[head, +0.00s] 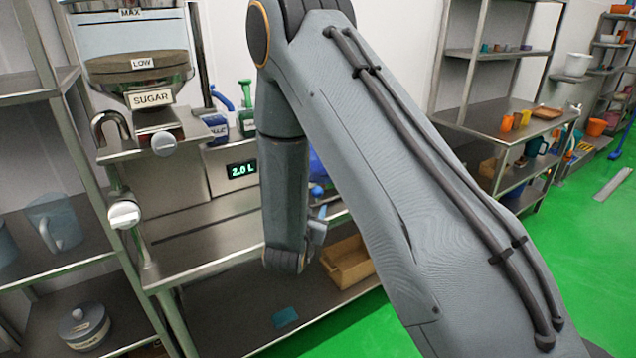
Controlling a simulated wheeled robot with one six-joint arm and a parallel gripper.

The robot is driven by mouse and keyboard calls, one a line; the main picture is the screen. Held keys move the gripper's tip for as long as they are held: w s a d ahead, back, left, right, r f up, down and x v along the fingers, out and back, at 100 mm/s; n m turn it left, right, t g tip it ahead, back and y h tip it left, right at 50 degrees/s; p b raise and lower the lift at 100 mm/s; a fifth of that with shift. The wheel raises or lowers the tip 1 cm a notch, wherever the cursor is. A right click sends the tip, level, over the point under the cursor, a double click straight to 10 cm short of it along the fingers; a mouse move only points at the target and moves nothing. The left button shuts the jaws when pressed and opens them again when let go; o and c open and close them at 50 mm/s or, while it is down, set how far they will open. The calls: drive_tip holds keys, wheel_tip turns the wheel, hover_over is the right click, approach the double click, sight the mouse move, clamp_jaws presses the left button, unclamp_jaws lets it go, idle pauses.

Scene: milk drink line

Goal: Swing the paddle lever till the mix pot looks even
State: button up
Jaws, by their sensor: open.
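My arm fills the middle of the head view, and its wrist end hangs in front of the steel counter (215,248). My gripper does not show clearly; it seems hidden behind my own arm. A blue rounded thing shows only in part just right of the arm's lower link, and I cannot tell what it is. I cannot make out the paddle lever or the mix pot, so how even the mix looks is not visible.
A hopper labelled SUGAR (150,98) and a display reading 2.0 L (242,169) are at the left. A jug (55,222) and a lidded pot (84,327) stand on the left shelves. A tan crate (347,262) sits low. The green floor (590,250) is open at right.

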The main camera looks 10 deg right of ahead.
sight(316, 195)
drive_tip(key=shift+s+a+r+m+t+h+p, duration=0.15)
drive_tip(key=shift+s+r+t+h+p, duration=0.1)
drive_tip(key=shift+s+r+t+h, duration=0.15)
drive_tip(key=shift+s+a+r+m+t+h+p, duration=0.1)
drive_tip(key=shift+s+r+m+t+h+p, duration=0.15)
drive_tip(key=shift+s+t+h, duration=0.2)
drive_tip(key=shift+w+d+r+h, duration=0.1)
drive_tip(key=shift+w+h, duration=0.1)
drive_tip(key=shift+h, duration=0.05)
drive_tip(key=p+x, duration=0.2)
drive_tip(key=x, duration=0.5)
drive_tip(key=shift+w+d, duration=0.1)
drive_tip(key=shift+w, duration=0.1)
drive_tip(key=shift+c, duration=0.4)
clamp_jaws()
